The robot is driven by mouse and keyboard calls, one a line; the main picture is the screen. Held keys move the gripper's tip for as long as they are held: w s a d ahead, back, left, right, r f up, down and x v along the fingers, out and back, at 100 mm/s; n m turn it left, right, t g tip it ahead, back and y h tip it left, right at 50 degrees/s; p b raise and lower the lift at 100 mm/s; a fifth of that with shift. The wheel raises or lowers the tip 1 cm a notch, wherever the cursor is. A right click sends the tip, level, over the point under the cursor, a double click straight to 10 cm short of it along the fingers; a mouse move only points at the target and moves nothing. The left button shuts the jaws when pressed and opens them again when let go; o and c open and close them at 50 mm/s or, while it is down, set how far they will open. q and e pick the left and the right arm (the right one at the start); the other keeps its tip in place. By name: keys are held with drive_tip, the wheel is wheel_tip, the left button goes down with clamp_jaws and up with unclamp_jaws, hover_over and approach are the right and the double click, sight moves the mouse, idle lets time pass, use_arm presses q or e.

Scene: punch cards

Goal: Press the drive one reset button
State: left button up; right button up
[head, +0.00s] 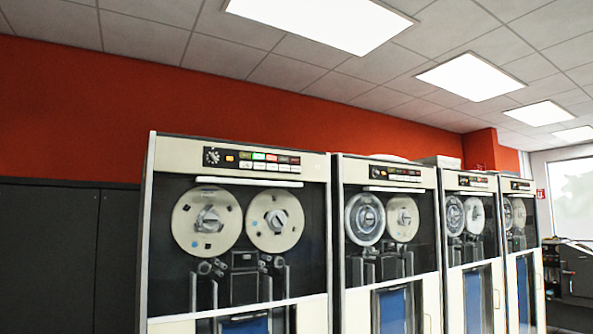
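A row of several tape drive cabinets stands in the head view. The nearest tape drive (236,230) is at centre left, with two light reels behind its glass. Along its top is a dark control panel (252,160) with a round dial at its left end and small coloured and white buttons. The button labels are too small to read, so I cannot tell which one is reset. Neither of my grippers is in view.
More tape drives (387,230) continue to the right, receding. Dark grey cabinets (60,255) stand at the left against a red wall (70,110). A dark machine (574,270) stands at the far right near a bright window (572,190). The floor is mostly out of view.

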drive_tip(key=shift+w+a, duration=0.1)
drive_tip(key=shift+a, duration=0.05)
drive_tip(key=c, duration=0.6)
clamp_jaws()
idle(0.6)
